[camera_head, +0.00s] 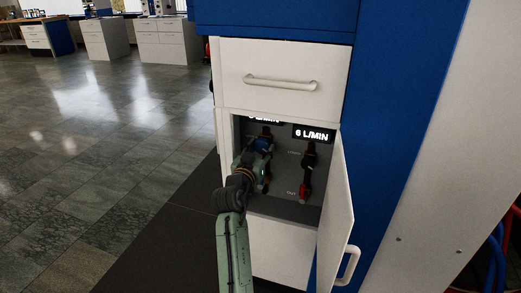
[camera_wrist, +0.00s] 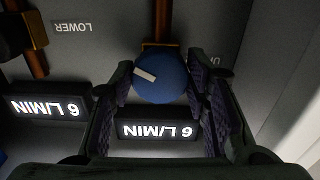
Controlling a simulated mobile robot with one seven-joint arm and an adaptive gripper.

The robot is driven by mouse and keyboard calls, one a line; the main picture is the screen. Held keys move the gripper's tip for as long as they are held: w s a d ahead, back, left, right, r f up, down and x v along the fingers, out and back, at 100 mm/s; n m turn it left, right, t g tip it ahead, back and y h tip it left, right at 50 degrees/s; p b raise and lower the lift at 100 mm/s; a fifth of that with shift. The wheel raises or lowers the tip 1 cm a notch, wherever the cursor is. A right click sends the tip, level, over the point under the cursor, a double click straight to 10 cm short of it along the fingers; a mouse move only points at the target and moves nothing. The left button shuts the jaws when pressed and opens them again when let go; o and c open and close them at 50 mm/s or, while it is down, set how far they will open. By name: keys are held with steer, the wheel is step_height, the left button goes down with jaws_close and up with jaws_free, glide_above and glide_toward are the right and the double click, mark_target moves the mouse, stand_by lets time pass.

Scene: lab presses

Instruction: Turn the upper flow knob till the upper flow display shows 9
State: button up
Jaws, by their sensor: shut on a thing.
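The upper flow knob (camera_wrist: 163,80) is a round blue knob with a white pointer mark, which lies toward its left side in the wrist view. It also shows blue in the head view (camera_head: 264,145). My gripper (camera_wrist: 160,88) is shut on it, one finger on each side. The upper flow display (camera_wrist: 158,130) appears upside down between my fingers and reads 6 L/MIN. In the head view, the upper display (camera_head: 264,119) is partly hidden by the cabinet frame. An "UP" label (camera_wrist: 222,67) is partly covered by my right-hand finger.
The lower flow display (camera_head: 313,133) reads 6 L/MIN, with the lower knob (camera_head: 310,150) to the right of my gripper. An open white door (camera_head: 338,205) stands close on the right. A closed drawer (camera_head: 285,78) is above. Open floor lies left.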

steer(key=n+p, duration=0.3)
steer(key=n, duration=0.3)
steer(key=shift+r, duration=0.15)
steer(key=n+p, duration=0.3)
steer(key=n, duration=0.2)
steer(key=shift+d, duration=0.1)
steer(key=shift+n, duration=0.3)
steer(key=o, duration=1.2)
steer(key=shift+c, duration=0.2)
steer(key=shift+s, duration=0.1)
